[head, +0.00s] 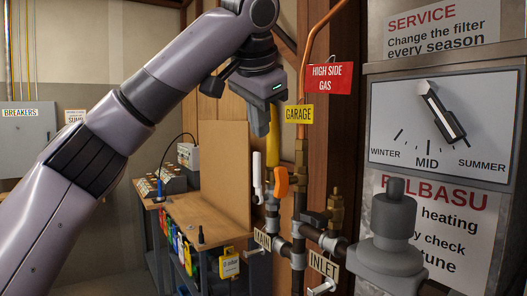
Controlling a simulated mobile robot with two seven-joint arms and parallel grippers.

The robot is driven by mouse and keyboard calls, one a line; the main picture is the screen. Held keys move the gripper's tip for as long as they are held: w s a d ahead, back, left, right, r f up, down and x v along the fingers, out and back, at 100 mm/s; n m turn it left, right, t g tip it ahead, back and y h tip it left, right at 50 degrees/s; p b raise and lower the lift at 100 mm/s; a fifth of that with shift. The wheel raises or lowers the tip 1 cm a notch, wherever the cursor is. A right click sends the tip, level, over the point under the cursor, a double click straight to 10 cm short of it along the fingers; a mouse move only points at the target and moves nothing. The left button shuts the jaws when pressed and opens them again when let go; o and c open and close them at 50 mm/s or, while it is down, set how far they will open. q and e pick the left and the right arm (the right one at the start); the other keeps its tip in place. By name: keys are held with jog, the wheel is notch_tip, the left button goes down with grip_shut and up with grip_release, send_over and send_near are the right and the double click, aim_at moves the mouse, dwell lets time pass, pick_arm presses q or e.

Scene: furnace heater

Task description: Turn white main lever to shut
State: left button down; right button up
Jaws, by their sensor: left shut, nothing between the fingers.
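The white main lever (257,172) stands upright on the pipework, just left of an orange handle (281,182). My left gripper (260,130) comes in from the upper left and points down above the white lever. It is shut and empty, and its fingertips look apart from the lever, with a gap below them. The yellow pipe (273,155) runs close beside the fingers. How far the gripper is from the lever in depth I cannot tell. My right gripper is not in view.
A workbench (205,215) with a wooden board (225,175) stands behind.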

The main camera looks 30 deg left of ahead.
pick_arm(q)
jog(key=f, duration=0.1)
send_near(258, 179)
jog(key=w+f, duration=0.1)
jog(key=w, duration=0.1)
jog(key=w+f, duration=0.1)
jog(key=f, duration=0.1)
jog(key=shift+w+a+f, duration=0.25)
jog(key=shift+w+a, duration=0.1)
jog(key=shift+w, duration=0.05)
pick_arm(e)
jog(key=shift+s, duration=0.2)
pick_arm(q)
jog(key=shift+a, duration=0.2)
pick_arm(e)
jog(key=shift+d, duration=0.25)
pick_arm(q)
jog(key=shift+w+r, duration=0.1)
jog(key=shift+w, duration=0.05)
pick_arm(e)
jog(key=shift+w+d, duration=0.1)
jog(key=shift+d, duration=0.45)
